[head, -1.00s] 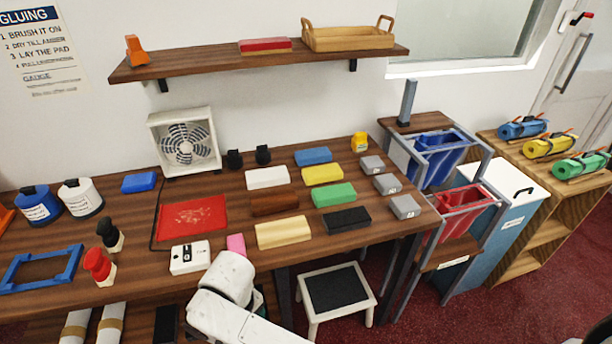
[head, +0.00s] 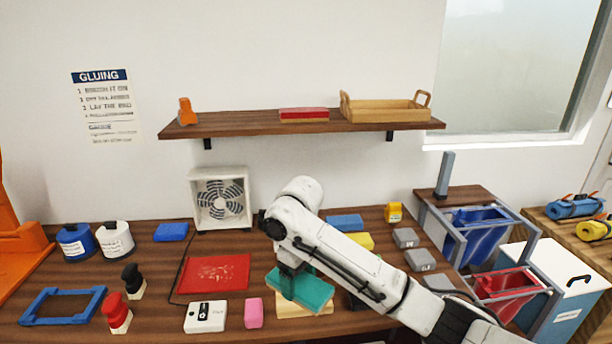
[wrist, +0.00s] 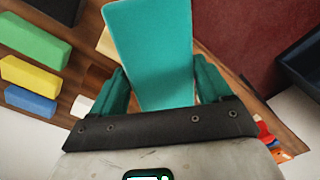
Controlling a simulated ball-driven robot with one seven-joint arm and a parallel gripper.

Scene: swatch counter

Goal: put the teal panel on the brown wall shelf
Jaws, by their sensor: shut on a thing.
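The teal panel (head: 301,289) is held in my gripper (head: 291,268) above the front part of the counter, over the cream block. In the wrist view the teal panel (wrist: 152,52) sits between the two fingers of my gripper (wrist: 160,88), which are shut on it. The brown wall shelf (head: 240,124) is on the wall above the counter. It carries an orange object (head: 187,112) at its left end, a red block (head: 304,114) right of the middle and a wooden tray (head: 385,112) at its right. A bare stretch lies between the orange object and the red block.
A white fan (head: 220,198) stands below the shelf. The counter also holds a red mat (head: 214,273), a white box (head: 205,317), a pink block (head: 253,313), a blue block (head: 345,222) and grey blocks (head: 405,238). My arm hides part of the counter.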

